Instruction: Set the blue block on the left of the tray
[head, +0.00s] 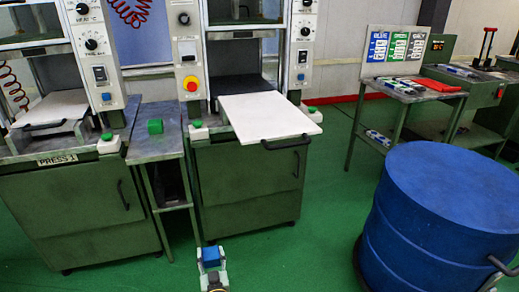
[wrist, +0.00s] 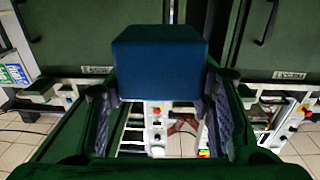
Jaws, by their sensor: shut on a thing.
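My gripper (head: 212,265) is at the bottom middle of the head view, low in front of the middle press. It is shut on a blue block (head: 210,253), held in the air over the green floor. In the wrist view the blue block (wrist: 160,62) fills the upper middle, with a dark finger on each side. A white tray (head: 268,115) sticks out of the middle press, and its top is bare. The block is apart from the tray, nearer to the camera.
A green block (head: 155,126) sits on a narrow metal side table (head: 160,143) between the presses. The left press (head: 78,205) has another white plate (head: 55,108). A big blue drum (head: 435,215) stands at the right. The floor between drum and middle press is clear.

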